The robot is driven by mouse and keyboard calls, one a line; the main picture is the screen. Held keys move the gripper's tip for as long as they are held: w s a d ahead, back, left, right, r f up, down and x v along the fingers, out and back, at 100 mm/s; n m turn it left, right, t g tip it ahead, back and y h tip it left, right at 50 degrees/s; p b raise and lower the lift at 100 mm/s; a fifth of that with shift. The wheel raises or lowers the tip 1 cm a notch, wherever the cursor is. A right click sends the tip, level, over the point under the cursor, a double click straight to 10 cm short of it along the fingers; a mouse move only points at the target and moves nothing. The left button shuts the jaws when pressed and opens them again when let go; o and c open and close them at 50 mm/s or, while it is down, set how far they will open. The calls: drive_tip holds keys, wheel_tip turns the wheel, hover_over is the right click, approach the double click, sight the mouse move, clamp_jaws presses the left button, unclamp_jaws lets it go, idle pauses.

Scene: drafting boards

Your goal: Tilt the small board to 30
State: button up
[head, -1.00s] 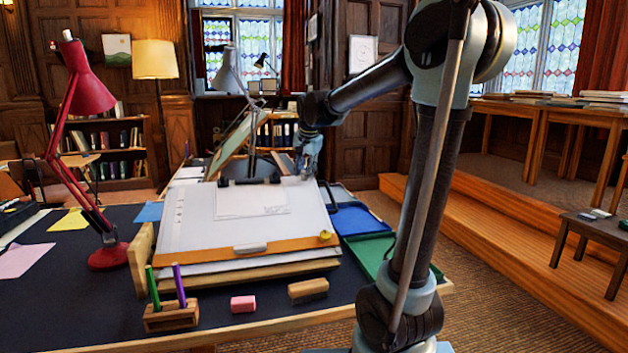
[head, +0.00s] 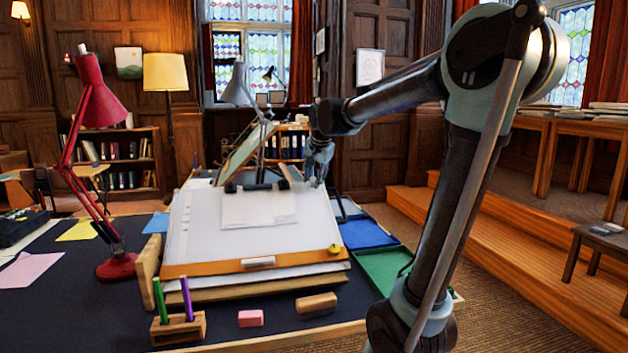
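The small board (head: 200,236) stands tilted on the dark desk in the head view, its far edge raised above its near edge. It carries a pale sheet (head: 258,209) under a black clip and an orange ledge (head: 215,268) along the near edge. My gripper (head: 318,180) is at the board's far right corner, pointing down. It looks close to or touching that corner, but I cannot tell which. Its fingers are small and partly hidden, so I cannot see whether they are open. A dark support shows under the board's right side. No angle reading is legible.
A red lamp (head: 100,180) stands left of the board. A pencil holder (head: 178,328), pink eraser (head: 251,318) and wooden block (head: 316,305) lie in front. Blue (head: 368,233) and green (head: 385,270) trays lie to the right. A grey lamp stands behind.

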drive_tip(key=shift+o, duration=0.7)
drive_tip(key=v, duration=1.1)
drive_tip(key=shift+s+r, duration=0.2)
drive_tip(key=shift+r, duration=0.15)
drive_tip(key=shift+d, duration=0.1)
